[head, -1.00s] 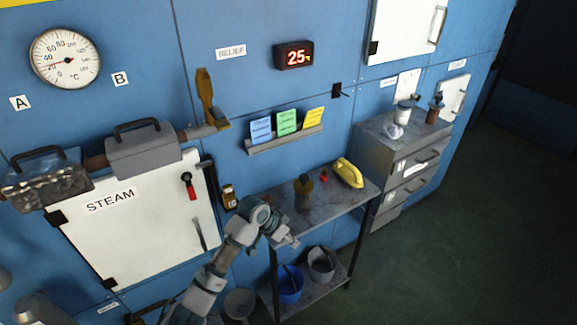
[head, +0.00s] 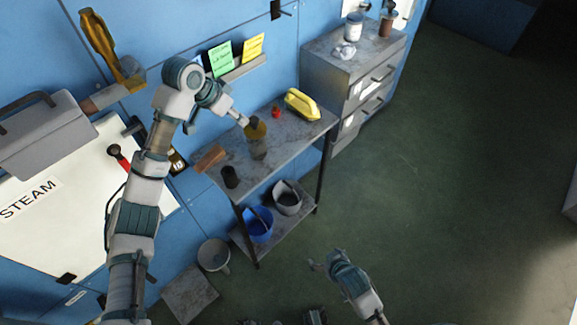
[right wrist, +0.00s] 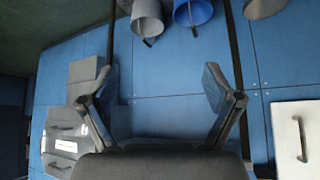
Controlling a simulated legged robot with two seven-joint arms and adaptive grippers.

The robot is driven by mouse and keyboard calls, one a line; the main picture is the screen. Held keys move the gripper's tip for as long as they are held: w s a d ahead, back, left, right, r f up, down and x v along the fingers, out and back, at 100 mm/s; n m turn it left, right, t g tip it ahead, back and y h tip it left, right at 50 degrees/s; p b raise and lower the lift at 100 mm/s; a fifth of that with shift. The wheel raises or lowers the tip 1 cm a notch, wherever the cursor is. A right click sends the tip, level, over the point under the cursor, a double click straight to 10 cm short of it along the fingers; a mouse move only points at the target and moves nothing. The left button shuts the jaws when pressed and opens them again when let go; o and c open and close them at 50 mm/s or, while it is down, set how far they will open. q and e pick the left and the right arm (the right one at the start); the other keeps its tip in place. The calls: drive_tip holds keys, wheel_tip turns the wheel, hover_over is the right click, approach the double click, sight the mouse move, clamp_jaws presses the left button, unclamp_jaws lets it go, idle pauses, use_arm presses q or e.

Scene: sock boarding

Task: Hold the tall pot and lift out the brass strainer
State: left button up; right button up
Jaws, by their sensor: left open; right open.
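The tall pot (head: 258,150) stands upright on the grey table, small and dull in the head view. The brass strainer (head: 256,128) shows at its top; how deep it sits inside I cannot tell. My left gripper (head: 243,121) is open, close to the strainer's upper left; whether it touches is too small to tell. My right gripper (head: 318,266) is open and empty above the floor, well in front of the table. Its two spread fingers also show in the right wrist view (right wrist: 160,92), with nothing between them.
The table (head: 290,132) also bears a yellow object (head: 302,104), a small red one (head: 277,112), a brown block (head: 209,158) and a dark cup (head: 230,177). A blue bucket (head: 258,225) and a grey bucket (head: 287,198) stand on the lower shelf. Floor at right is clear.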

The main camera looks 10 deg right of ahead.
drive_tip(key=w+a+r+n+t+y, duration=0.1)
drive_tip(key=w+a+r+t+y, duration=0.1)
drive_tip(key=w+r, duration=0.4)
drive_tip(key=w+a+r+n+t+y, duration=0.1)
drive_tip(key=w+a+r+t+y, duration=0.2)
drive_tip(key=w, duration=0.5)
drive_tip(key=n+t+y, duration=0.2)
drive_tip(key=y, duration=0.2)
approach(263, 150)
use_arm(q)
drive_tip(key=shift+w+f, duration=0.2)
drive_tip(key=shift+w, duration=0.05)
use_arm(e)
drive_tip(key=x, duration=1.3)
drive_tip(key=shift+d+f, duration=0.1)
